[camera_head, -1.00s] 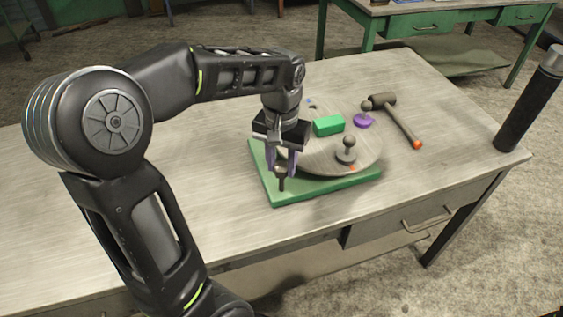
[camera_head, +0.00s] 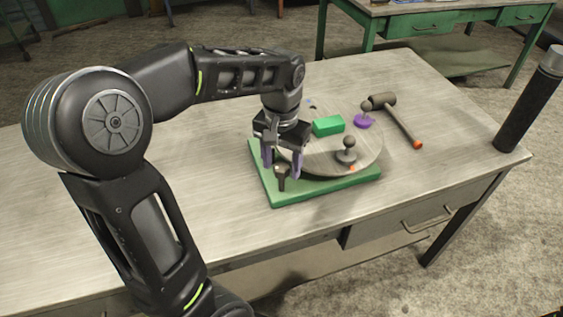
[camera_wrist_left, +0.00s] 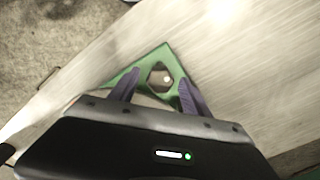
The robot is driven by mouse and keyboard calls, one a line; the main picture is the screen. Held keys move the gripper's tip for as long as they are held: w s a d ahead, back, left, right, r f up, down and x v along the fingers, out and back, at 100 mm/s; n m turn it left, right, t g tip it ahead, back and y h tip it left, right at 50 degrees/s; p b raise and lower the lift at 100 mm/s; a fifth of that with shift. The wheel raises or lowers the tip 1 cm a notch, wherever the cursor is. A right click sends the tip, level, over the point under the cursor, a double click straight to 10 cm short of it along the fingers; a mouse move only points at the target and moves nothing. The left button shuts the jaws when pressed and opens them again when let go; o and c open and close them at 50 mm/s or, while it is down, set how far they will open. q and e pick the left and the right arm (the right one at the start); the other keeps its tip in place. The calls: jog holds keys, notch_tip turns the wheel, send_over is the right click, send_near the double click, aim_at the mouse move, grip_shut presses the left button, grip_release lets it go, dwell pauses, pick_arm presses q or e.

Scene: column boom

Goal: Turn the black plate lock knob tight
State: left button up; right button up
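The black plate lock knob (camera_head: 282,174) stands upright at the near left corner of a green base (camera_head: 315,190), beside a round grey plate (camera_head: 320,157). My left gripper (camera_head: 282,168) points down over the knob. Its two purple fingers are spread, one on each side of the knob, with gaps visible. In the left wrist view the knob (camera_wrist_left: 160,78) shows between the open fingers (camera_wrist_left: 157,92), over the green corner. My right gripper is not in view.
A black cylinder (camera_head: 527,105) stands at the table's right corner. The table's left side is clear.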

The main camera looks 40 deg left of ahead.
pick_arm(q)
jog(key=shift+r, duration=0.1)
notch_tip(320, 180, up, 8)
jog(key=shift+f, duration=0.2)
dwell(0.4)
dwell(0.4)
